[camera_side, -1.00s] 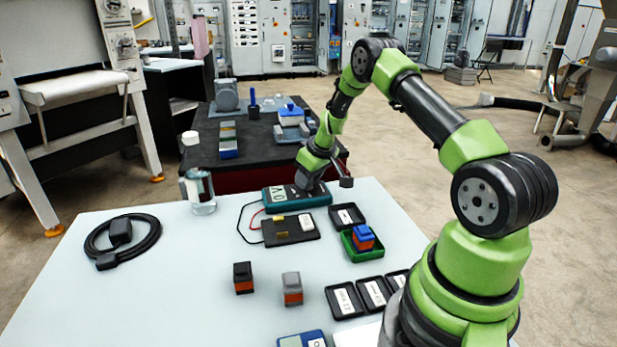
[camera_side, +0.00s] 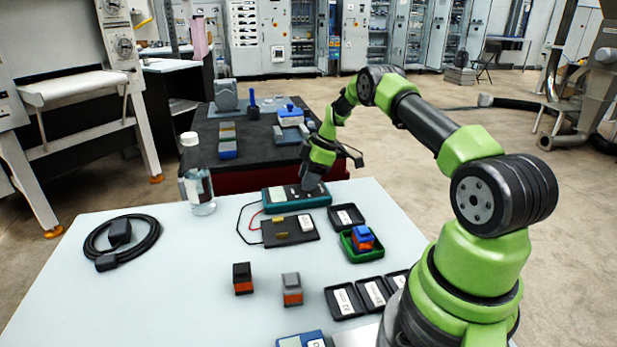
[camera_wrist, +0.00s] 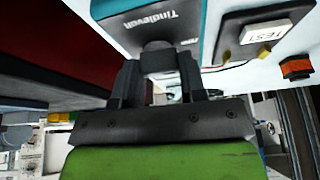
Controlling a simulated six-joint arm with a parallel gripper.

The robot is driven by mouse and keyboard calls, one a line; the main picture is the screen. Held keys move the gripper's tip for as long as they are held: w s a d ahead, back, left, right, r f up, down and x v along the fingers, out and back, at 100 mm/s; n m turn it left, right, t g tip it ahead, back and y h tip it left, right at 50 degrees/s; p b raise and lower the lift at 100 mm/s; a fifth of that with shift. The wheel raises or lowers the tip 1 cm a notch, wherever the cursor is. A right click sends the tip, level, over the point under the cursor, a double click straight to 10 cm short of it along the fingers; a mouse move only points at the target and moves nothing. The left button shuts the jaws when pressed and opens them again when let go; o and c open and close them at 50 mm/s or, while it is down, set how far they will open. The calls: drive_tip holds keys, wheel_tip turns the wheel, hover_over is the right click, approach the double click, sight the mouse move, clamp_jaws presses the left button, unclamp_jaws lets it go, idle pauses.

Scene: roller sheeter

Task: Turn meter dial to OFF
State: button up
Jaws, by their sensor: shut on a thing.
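The teal meter (camera_side: 270,203) lies near the far edge of the pale table, with a plain grey-green display (camera_side: 278,194) at its left. My gripper (camera_side: 313,186) reaches down onto the right part of the meter. In the wrist view my gripper's dark fingers (camera_wrist: 158,66) are shut on the black meter dial (camera_wrist: 157,52), one on each side.
A black test plate (camera_side: 268,238) sits just in front of the meter, joined by leads. A green tray (camera_side: 348,250) holds a blue-red block. A clear bottle (camera_side: 200,190) stands at left.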

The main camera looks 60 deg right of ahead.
drive_tip(key=shift+n+g, duration=0.3)
drive_tip(key=shift+n, duration=0.3)
drive_tip(key=o, duration=0.9)
drive_tip(key=v, duration=1)
drive_tip(key=shift+d, duration=0.1)
